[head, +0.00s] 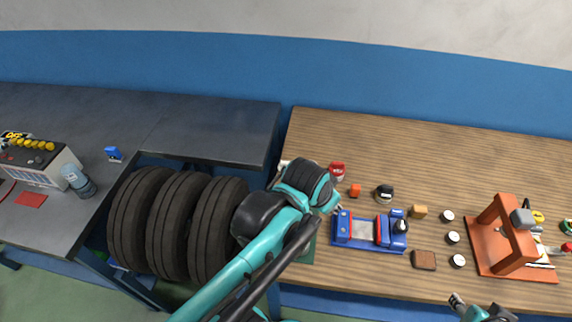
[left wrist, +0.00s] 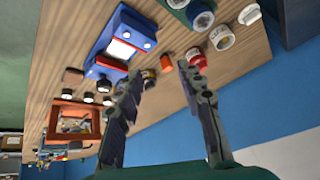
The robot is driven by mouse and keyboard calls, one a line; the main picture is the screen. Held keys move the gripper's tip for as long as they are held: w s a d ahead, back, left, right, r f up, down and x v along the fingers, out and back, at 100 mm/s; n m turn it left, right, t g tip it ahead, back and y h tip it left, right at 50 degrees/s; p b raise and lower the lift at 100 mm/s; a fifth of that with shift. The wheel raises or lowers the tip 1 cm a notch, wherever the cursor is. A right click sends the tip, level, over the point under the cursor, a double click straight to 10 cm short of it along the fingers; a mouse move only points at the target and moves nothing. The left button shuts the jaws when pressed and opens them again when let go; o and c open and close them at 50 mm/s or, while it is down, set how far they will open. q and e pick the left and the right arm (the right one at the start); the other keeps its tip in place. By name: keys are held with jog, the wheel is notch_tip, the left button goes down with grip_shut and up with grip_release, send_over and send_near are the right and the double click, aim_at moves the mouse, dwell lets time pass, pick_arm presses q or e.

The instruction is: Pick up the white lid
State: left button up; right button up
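A white round jar or lid (left wrist: 222,38) lies on the wooden table in the left wrist view, with a second white round piece (left wrist: 249,14) beyond it. I cannot tell which is the white lid; in the head view my left arm covers most of that spot. My left gripper (left wrist: 165,85) is open and empty, its two fingers apart above the table, with the white pieces outside and to the right of the fingers. A red-capped jar (left wrist: 196,58) shows by the right fingertip. My right gripper (head: 470,305) is partly in view at the bottom edge; its fingers are unclear.
A blue vise-like device (head: 368,232), a red can (head: 337,170), an orange block (head: 355,190), several small round pieces and an orange-brown press (head: 505,238) stand on the wooden table. Tyres (head: 178,225) stand left of my arm. The table's back strip is clear.

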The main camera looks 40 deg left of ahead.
pick_arm(q)
jog(key=w+a+r+m+g+p, duration=0.2)
jog(key=w+a+r+p, duration=0.1)
jog(key=w+a, duration=0.25)
jog(key=m+g+p, duration=0.4)
jog(key=m+p, duration=0.3)
jog(key=m, duration=0.1)
send_over(286, 162)
jog(key=f, duration=1.3)
jog(key=shift+s+f, duration=0.25)
jog(key=shift+f, duration=0.05)
jog(key=shift+a+f+m, duration=0.2)
jog(key=shift+f+m, duration=0.1)
jog(key=shift+f, duration=0.05)
jog(key=f, duration=0.7)
jog(key=shift+w+d+f+b, duration=0.1)
jog(key=shift+w+f+b, duration=0.2)
jog(key=shift+b, duration=0.05)
grip_shut()
